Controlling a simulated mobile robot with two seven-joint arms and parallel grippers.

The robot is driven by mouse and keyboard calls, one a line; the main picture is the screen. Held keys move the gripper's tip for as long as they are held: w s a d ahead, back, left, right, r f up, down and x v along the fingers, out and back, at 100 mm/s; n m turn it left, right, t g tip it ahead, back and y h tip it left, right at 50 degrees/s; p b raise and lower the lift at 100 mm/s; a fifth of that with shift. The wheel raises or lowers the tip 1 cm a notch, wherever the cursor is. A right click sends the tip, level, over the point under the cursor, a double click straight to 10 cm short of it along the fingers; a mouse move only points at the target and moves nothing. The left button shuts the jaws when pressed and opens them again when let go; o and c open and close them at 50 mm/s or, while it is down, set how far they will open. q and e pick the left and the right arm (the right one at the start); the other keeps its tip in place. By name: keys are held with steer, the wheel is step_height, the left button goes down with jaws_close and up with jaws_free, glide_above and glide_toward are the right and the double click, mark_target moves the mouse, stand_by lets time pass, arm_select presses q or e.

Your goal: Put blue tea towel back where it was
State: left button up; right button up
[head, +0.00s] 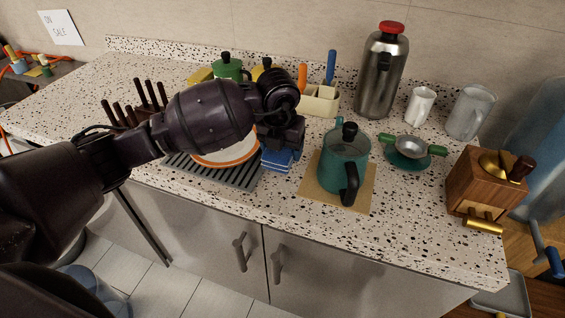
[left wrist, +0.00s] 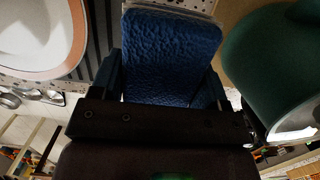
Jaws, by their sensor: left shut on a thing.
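The blue tea towel (head: 280,159) shows in the head view just below my left gripper (head: 283,143), between the grey ribbed drying rack and the green kettle. In the left wrist view the towel (left wrist: 172,55) is a textured dark blue block between the two fingers of my left gripper (left wrist: 165,85). The gripper is shut on the towel. Whether the towel touches the counter is hard to tell. My right gripper is in neither view.
The teal kettle (head: 344,160) stands on a tan mat (head: 312,190) close right of the towel. A white plate with an orange rim (head: 232,158) is on the ribbed rack (head: 229,181) to the left. A utensil holder (head: 321,101) stands behind.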

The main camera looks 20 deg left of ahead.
arm_select(q)
steer(key=shift+f, duration=0.8)
step_height(320, 180, down, 4)
steer(key=shift+r, duration=0.25)
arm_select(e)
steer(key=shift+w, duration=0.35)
arm_select(q)
steer(key=shift+r, duration=0.1)
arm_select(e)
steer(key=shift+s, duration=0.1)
arm_select(q)
steer(key=shift+f, duration=0.2)
steer(key=o, duration=0.9)
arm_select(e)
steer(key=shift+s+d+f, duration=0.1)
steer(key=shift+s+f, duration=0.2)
arm_select(q)
steer(key=shift+w, duration=0.1)
